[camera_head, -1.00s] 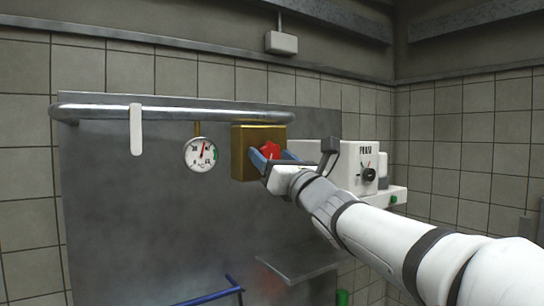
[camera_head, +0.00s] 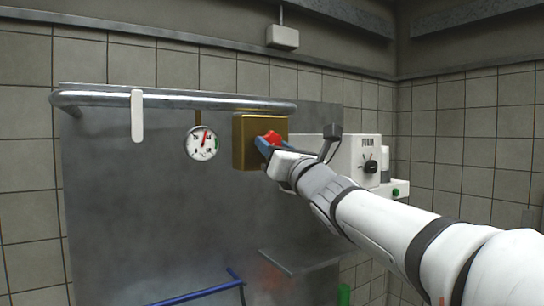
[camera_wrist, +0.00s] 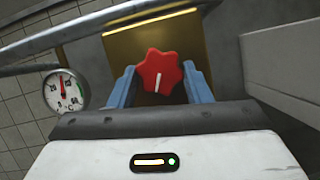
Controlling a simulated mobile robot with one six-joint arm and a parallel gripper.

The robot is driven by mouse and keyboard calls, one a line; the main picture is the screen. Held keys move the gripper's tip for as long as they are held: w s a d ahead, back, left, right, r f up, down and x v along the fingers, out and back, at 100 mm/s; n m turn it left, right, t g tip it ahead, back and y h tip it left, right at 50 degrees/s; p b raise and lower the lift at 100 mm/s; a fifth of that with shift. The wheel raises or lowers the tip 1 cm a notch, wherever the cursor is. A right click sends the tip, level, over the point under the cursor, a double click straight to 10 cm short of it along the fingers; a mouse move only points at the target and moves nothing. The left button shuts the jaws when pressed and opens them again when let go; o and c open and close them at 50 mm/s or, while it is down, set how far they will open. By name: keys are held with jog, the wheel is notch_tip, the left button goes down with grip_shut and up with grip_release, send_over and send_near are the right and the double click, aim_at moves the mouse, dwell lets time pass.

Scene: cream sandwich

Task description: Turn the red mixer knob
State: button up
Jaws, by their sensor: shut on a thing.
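The red mixer knob (camera_wrist: 160,70) is lobed, with a white pointer line, and sits on the front of a brass-coloured box (camera_head: 243,143). In the wrist view, the knob is between the two blue fingers of my gripper (camera_wrist: 160,82), and its pointer line is close to vertical in the picture. In the head view, my gripper (camera_head: 268,146) reaches the box from the right. It is shut on the red knob (camera_head: 271,136), which is partly hidden behind the fingers.
A round dial thermometer (camera_head: 202,145) hangs left of the box. A metal rail (camera_head: 180,101) runs above, with a white strip (camera_head: 137,115) over it. A white unit with a black knob (camera_head: 355,155) stands to the right. A grey shelf (camera_head: 300,259) is below.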

jog(key=m+h+b, duration=0.1)
jog(key=m+b, duration=0.2)
jog(key=m+h+b, duration=0.2)
jog(key=m, duration=0.1)
jog(key=m+t+h+b, duration=0.1)
jog(key=m+b, duration=0.2)
jog(key=shift+s+a+h+b, duration=0.15)
jog(key=shift+a+h+b, duration=0.05)
jog(key=shift+h+b, duration=0.15)
jog(key=shift+s+r+m, duration=0.1)
jog(key=shift+r+m, duration=0.15)
jog(key=shift+m, duration=0.15)
jog(key=shift+f+m+g+h+b, duration=0.1)
jog(key=shift+m+g+h+b, duration=0.2)
jog(key=shift+m, duration=0.3)
jog(key=shift+m+h, duration=0.25)
jog(key=shift+m, duration=0.35)
